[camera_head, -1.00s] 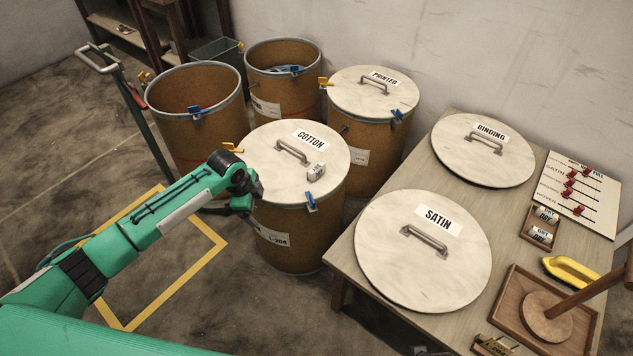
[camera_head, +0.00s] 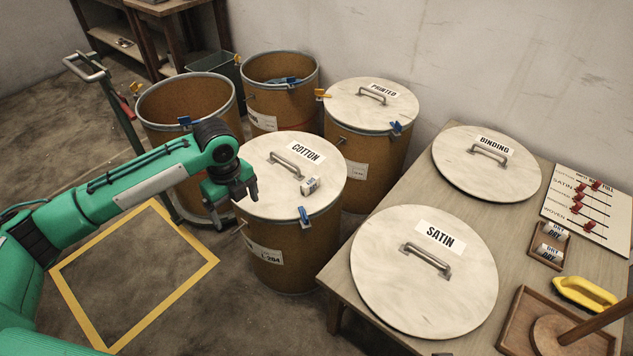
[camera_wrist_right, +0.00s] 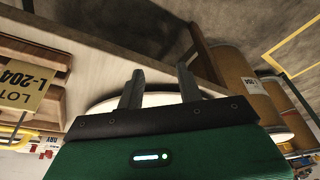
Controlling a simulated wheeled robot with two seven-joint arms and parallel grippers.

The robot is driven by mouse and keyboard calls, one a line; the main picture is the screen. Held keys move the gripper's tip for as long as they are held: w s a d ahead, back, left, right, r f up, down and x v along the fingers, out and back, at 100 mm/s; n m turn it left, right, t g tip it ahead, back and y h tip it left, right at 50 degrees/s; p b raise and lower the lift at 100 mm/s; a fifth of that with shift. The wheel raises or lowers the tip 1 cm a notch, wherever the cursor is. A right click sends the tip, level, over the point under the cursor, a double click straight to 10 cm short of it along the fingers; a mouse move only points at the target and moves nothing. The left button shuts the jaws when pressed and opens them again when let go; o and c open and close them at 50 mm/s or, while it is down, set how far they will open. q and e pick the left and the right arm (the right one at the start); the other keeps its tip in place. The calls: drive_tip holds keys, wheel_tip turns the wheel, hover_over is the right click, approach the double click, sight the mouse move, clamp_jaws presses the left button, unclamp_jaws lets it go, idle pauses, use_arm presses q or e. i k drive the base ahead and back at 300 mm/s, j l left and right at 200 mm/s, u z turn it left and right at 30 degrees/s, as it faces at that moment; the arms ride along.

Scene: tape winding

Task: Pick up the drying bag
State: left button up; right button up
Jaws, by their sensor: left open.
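A small white printed drying bag (camera_head: 310,185) lies on the right part of the COTTON drum's lid (camera_head: 262,192). Two similar white bags marked DRY (camera_head: 546,252) sit in a small wooden tray (camera_head: 538,260) on the table at the right. My left gripper (camera_head: 243,198) is open and empty, pointing down over the left edge of the COTTON lid, to the left of the bag and apart from it. In the right wrist view my right gripper (camera_wrist_right: 160,86) has its two fingers apart with nothing between them, in front of a pale round lid (camera_wrist_right: 160,100).
An open drum (camera_head: 165,108) is behind my left arm, with another open drum and the PRINTED drum (camera_head: 365,140) behind. The table (camera_head: 400,185) holds the SATIN and BINDING lids.

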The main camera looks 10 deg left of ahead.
sight(313, 183)
drive_tip(key=i+l, duration=0.65)
drive_tip(key=i, duration=0.1)
